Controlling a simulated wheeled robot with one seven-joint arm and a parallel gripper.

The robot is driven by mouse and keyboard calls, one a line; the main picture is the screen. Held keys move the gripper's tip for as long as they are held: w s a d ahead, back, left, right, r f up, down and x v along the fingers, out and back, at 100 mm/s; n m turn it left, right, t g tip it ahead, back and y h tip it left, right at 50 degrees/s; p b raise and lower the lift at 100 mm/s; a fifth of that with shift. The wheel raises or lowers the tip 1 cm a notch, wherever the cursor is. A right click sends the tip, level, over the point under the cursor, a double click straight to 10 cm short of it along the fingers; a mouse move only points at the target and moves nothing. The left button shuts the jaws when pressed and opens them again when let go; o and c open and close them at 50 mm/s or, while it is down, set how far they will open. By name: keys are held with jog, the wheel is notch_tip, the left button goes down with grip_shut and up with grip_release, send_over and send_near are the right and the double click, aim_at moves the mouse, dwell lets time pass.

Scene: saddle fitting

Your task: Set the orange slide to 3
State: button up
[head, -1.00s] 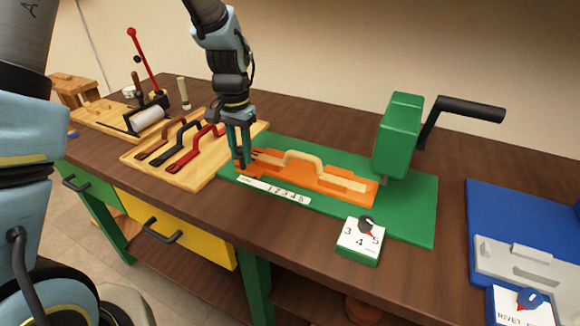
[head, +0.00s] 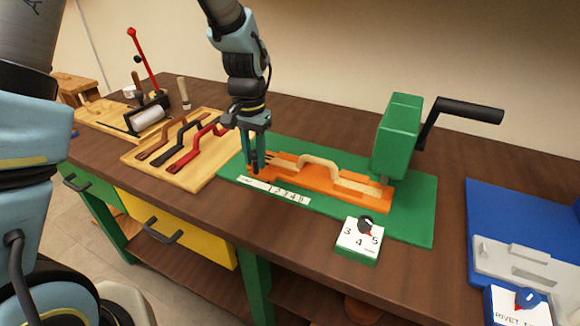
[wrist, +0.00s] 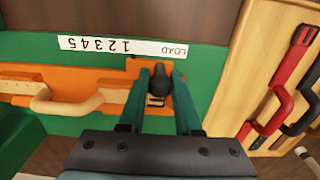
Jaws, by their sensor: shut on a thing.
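The orange slide (head: 349,201) lies in the green base (head: 415,215), with a pale tan handle strap (head: 320,162) on it. My gripper (head: 255,168) is over the slide's left end. In the wrist view my gripper (wrist: 159,85) is shut on a dark knob (wrist: 158,79) on the slide's orange end block (wrist: 133,72). The white scale strip (head: 273,190) reads LOAD, then 1 to 5; it also shows upside down in the wrist view (wrist: 150,46).
A green press head with a black crank (head: 465,108) stands over the slide's right end. A dial box (head: 358,240) with 3, 4, 5 sits in front. A wooden board (head: 200,178) with several handles lies left. A blue fixture (head: 500,205) is far right.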

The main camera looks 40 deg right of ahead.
jog(key=shift+s+d+p, duration=0.1)
jog(key=shift+s+d, duration=0.35)
jog(key=shift+s, duration=0.35)
jog(key=shift+s+d+p, duration=0.15)
jog(key=shift+s+d, duration=0.25)
jog(key=shift+s, duration=0.4)
jog(key=shift+s+d+p, duration=0.1)
jog(key=shift+s+d, duration=0.35)
jog(key=shift+s, duration=0.35)
jog(key=o, duration=0.9)
notch_tip(320, 180, up, 6)
jog(key=p, duration=0.4)
jog(key=shift+p, duration=0.35)
jog(key=shift+w, duration=0.1)
